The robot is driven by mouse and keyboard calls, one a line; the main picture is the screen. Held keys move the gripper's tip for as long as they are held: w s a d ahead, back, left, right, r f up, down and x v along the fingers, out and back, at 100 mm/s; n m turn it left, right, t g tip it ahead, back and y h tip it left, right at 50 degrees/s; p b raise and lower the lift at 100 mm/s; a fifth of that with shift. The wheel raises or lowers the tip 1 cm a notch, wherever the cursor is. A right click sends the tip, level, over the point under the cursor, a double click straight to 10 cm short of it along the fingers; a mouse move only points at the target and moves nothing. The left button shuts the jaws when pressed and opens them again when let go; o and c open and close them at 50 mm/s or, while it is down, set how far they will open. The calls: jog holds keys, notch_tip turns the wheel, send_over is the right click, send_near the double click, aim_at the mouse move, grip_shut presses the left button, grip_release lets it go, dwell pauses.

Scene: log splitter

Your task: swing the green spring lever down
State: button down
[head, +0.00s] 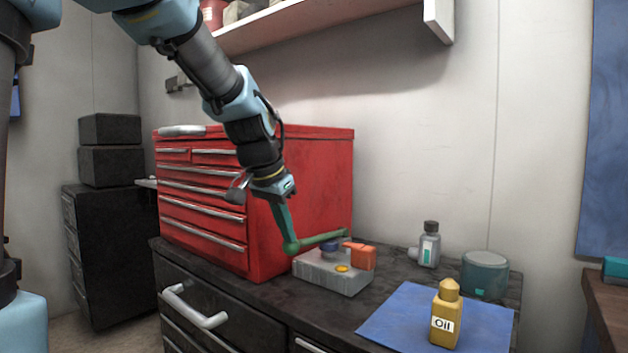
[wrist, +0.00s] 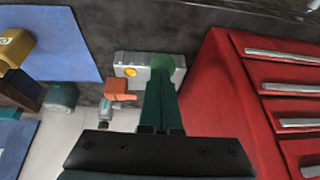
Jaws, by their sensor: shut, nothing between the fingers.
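The green spring lever (head: 318,241) reaches out from a grey block (head: 325,278) on the dark workbench, lying nearly level with its round knob toward the left. The block also carries an orange part (head: 362,256), a blue post and a yellow button (head: 342,268). My gripper (head: 288,238) comes down from above with its teal fingers shut and empty, tips at the knob. In the wrist view, the fingers (wrist: 163,78) overlap the green knob (wrist: 172,63) and hide much of the lever. I cannot tell whether they touch it.
A red tool chest (head: 300,180) stands close behind and left of the block. To the right are a blue mat (head: 400,318), a yellow oil bottle (head: 445,315), a grey bottle (head: 430,245) and a teal canister (head: 485,275). A shelf (head: 300,30) hangs above.

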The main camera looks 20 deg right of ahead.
jog(key=shift+s+a+f+b, duration=0.15)
jog(key=shift+f+b, duration=0.2)
jog(key=shift+f, duration=0.3)
jog(key=shift+a+f+b, duration=0.1)
jog(key=shift+f+b, duration=0.2)
jog(key=shift+f, duration=0.45)
